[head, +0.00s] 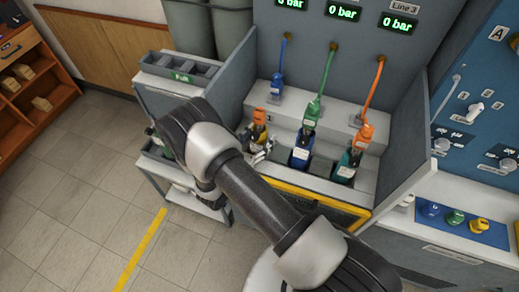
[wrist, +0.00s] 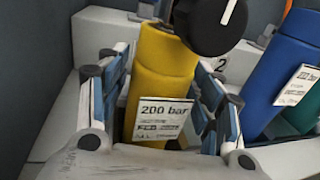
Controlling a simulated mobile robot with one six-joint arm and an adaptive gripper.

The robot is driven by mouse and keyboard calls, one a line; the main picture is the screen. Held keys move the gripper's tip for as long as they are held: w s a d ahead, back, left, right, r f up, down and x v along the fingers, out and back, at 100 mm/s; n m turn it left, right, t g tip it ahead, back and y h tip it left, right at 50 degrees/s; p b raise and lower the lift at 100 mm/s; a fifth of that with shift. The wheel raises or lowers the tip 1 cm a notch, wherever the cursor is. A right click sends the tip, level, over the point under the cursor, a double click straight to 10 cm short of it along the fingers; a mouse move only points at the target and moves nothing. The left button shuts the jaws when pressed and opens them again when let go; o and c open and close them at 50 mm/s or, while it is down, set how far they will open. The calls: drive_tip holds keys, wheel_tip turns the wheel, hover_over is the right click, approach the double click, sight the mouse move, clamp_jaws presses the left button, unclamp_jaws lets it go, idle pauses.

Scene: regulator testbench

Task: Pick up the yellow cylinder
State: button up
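The yellow cylinder (wrist: 162,75) stands upright in the wrist view, with a black valve knob on top and a white "200 bar" label on its front. My gripper (wrist: 160,92) has one finger on each side of it, and narrow gaps seem to show between the pads and the cylinder. Contact is not clear. In the head view my gripper (head: 260,148) is low at the left slot of the bench, and the yellow cylinder (head: 258,133) is partly hidden by it and my arm.
A blue cylinder (wrist: 293,62) stands close on the right in the wrist view. In the head view, blue (head: 301,154) and teal (head: 347,165) cylinders stand in the neighbouring slots. Hoses hang above, and a grey side wall (head: 405,140) closes the right. A grey tray (head: 178,75) is at left.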

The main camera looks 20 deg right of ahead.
drive_tip(key=shift+r, duration=0.1)
drive_tip(key=c, duration=1.1)
drive_tip(key=shift+r, duration=0.15)
wheel_tip(320, 180, up, 20)
drive_tip(key=p, duration=0.6)
